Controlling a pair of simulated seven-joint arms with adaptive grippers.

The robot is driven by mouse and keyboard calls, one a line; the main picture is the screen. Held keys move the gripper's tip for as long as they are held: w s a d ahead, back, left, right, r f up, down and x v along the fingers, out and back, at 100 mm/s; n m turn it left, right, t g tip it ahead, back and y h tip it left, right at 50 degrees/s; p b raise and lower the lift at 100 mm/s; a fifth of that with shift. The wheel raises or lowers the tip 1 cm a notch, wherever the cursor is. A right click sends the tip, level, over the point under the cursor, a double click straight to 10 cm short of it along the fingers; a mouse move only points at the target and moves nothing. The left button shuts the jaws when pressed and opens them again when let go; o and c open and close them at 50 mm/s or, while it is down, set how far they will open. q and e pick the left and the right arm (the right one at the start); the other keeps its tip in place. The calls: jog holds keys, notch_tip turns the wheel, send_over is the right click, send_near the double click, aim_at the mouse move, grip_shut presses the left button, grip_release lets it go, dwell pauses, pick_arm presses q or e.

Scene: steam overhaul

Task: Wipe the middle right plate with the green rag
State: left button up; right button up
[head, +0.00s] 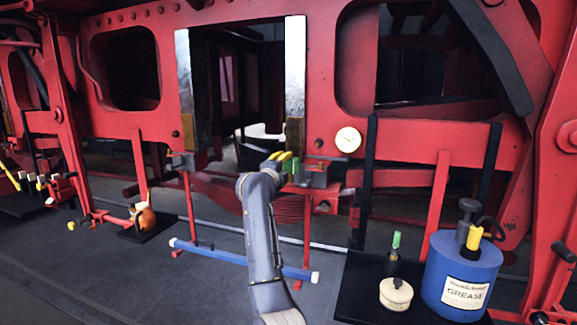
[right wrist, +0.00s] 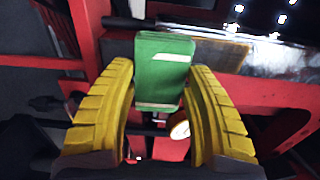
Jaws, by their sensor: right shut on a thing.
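My right gripper (head: 281,156) reaches in at the centre of the head view, in front of the red frame. In the right wrist view its yellow fingers stand on both sides of the green rag (right wrist: 160,62) and are shut on it. The rag looks like a folded block with a pale stripe. The right plate (head: 295,65) is a bright vertical metal strip on the right edge of the central opening, with a brass-coloured lower end. The gripper is below that plate, and the rag looks apart from it. My left gripper is out of view.
A matching plate (head: 185,75) edges the opening's left side. A round white gauge (head: 348,139) is right of the gripper. A blue grease can (head: 460,275) and a cream pot (head: 396,293) stand on a black shelf at lower right. A blue bar (head: 230,257) lies low behind my arm.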

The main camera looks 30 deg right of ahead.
aim_at(294, 150)
jog(key=shift+x, duration=2.5)
jog(key=shift+x, duration=0.95)
jog(key=shift+r, duration=0.1)
jog(key=shift+s+a+r, duration=0.1)
jog(key=shift+r, duration=3.85)
jog(key=shift+r, duration=3.8)
jog(key=shift+f, duration=0.1)
jog(key=shift+f, duration=6)
